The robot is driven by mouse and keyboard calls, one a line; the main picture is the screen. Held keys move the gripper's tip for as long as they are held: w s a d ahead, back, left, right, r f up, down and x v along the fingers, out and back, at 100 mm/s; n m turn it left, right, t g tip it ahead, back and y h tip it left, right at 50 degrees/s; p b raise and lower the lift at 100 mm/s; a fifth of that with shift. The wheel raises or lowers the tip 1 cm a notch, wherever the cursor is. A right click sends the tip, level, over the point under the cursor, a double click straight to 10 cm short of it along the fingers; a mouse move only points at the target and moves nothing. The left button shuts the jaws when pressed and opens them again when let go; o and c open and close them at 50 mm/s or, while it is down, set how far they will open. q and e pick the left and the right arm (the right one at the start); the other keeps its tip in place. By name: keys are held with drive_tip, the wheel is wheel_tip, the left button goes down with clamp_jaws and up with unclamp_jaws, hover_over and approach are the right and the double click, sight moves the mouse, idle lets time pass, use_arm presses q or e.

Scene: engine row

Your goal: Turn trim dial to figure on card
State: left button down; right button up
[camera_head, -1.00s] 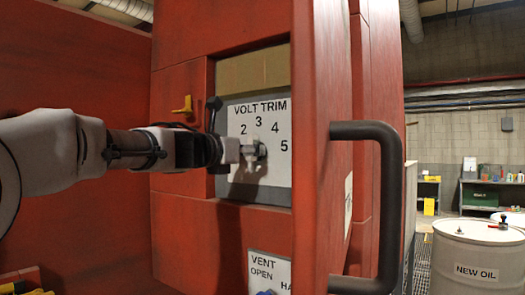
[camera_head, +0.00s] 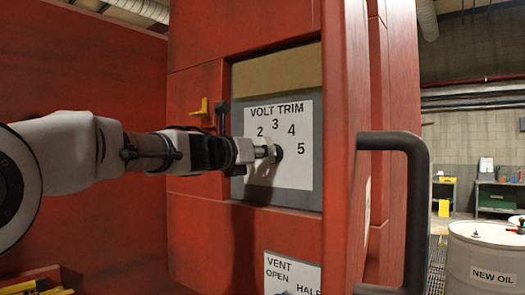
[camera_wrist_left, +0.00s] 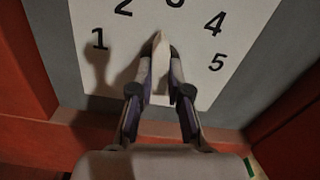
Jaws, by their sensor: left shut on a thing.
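The volt trim panel (camera_head: 297,173) is a white plate marked "VOLT TRIM" in a recess of the red cabinet. In the head view the figures 2 to 5 show, and the left wrist view also shows a 1. My left gripper (camera_head: 268,153) is shut on the trim dial (camera_wrist_left: 158,65), which stands at the middle of the figures. The dial's pale pointed end points up, between the 2 and the 3, in the left wrist view. The fingers flank it on both sides. No card with a figure to set is seen. My right gripper is not in view.
A dark door handle (camera_head: 418,210) stands out at the right of the panel. A vent plate (camera_head: 291,273) is below, and a yellow hook (camera_head: 201,107) is at the left. A "NEW OIL" drum (camera_head: 488,255) stands far right.

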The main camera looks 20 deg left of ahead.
use_arm(q)
drive_tip(key=n+p, duration=0.2)
drive_tip(key=n, duration=0.3)
drive_tip(key=shift+f+n, duration=0.15)
drive_tip(key=shift+n, duration=0.15)
idle(0.4)
drive_tip(key=c, duration=1.3)
unclamp_jaws()
drive_tip(key=shift+o, duration=0.9)
drive_tip(key=shift+w+d, duration=0.1)
drive_tip(key=shift+w, duration=0.1)
